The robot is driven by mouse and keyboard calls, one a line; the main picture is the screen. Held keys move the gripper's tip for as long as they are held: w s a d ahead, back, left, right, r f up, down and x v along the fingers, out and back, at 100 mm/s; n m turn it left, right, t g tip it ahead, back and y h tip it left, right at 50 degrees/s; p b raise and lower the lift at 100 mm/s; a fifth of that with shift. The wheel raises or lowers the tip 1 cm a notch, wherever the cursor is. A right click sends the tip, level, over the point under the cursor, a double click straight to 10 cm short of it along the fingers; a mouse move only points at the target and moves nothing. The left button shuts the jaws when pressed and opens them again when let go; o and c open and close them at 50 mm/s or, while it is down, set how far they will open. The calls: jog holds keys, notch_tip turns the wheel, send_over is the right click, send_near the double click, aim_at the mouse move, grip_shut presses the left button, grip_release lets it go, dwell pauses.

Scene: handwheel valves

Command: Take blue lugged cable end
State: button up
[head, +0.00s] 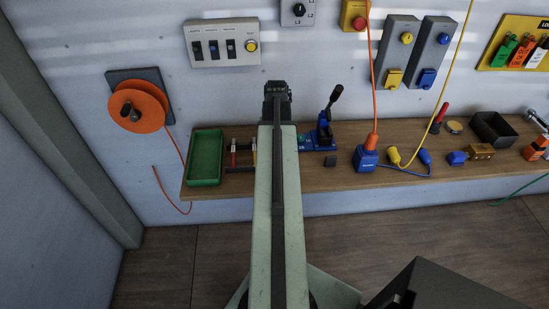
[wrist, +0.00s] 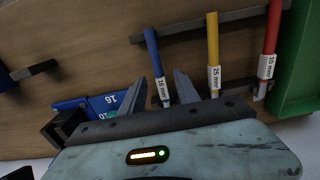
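The blue cable end (wrist: 151,45) lies on a dark rack on the bench, with a white "16 mm²" label near its lower end. A yellow cable end (wrist: 212,40) and a red one (wrist: 271,40) lie to its right in the wrist view. In the head view my gripper (head: 277,88) is over the bench, and my arm hides the blue end.
The wooden bench (head: 350,181) runs along the wall. A green tray (head: 205,157) stands left of the rack. A blue lever tool (head: 323,134) stands just right of my arm. An orange cable reel (head: 137,107) and switch panel (head: 222,43) are on the wall.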

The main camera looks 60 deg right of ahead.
jog(key=shift+r, duration=0.1)
grip_shut()
jog(key=shift+r, duration=0.1)
notch_tip(320, 180, up, 10)
jog(key=p, duration=1)
jog(key=c, duration=0.6)
grip_release()
jog(key=shift+c, duration=0.2)
grip_shut()
